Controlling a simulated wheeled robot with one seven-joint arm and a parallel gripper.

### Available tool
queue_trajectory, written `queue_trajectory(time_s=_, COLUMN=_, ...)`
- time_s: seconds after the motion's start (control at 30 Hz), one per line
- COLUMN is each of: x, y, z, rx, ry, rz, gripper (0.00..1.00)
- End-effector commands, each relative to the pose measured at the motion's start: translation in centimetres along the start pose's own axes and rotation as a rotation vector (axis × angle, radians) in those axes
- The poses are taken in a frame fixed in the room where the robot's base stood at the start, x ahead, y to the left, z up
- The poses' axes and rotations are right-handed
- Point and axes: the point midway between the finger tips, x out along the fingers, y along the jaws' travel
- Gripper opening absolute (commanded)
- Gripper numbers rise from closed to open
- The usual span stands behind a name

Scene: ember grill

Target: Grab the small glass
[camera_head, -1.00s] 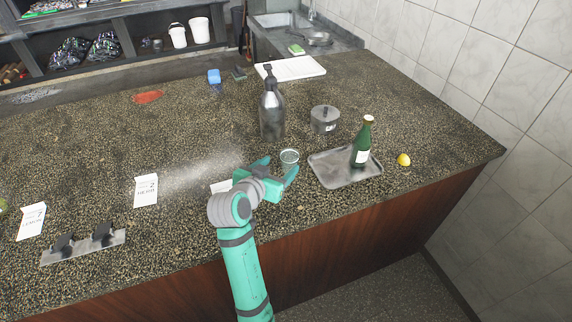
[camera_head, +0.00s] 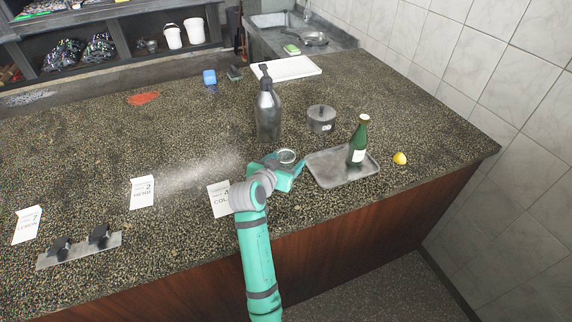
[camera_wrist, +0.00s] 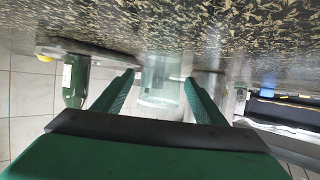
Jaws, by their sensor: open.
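The small glass (camera_head: 286,155) is clear and stands on the speckled counter, left of the metal tray. My gripper (camera_head: 282,164) is low at the counter, with its teal fingers to either side of the glass. Its lower part is hidden by the gripper in the head view. In the wrist view, which looks upside down, the glass (camera_wrist: 158,88) shows between the two open fingers of my gripper (camera_wrist: 160,79). I see a gap on each side of the glass, so the fingers do not appear to press on it.
A metal tray (camera_head: 328,178) with a green bottle (camera_head: 358,143) is close on the right. A lemon (camera_head: 400,158) lies beyond it. A grey pump bottle (camera_head: 268,115) and lidded pot (camera_head: 321,121) stand behind. A white card (camera_head: 219,199) is left of my wrist.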

Motion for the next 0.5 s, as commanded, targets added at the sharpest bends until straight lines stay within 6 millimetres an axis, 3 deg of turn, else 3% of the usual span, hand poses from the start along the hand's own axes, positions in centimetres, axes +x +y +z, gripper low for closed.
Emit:
queue_trajectory(time_s=0.03, x=-0.01, y=-0.01, z=0.01, rx=0.0, ry=0.0, rz=0.0, gripper=0.65)
queue_trajectory(time_s=0.23, x=-0.03, y=-0.01, z=0.01, rx=0.0, ry=0.0, rz=0.0, gripper=0.19)
queue_trajectory(time_s=0.5, x=-0.07, y=-0.02, z=-0.07, rx=0.0, ry=0.001, rz=0.0, gripper=0.19)
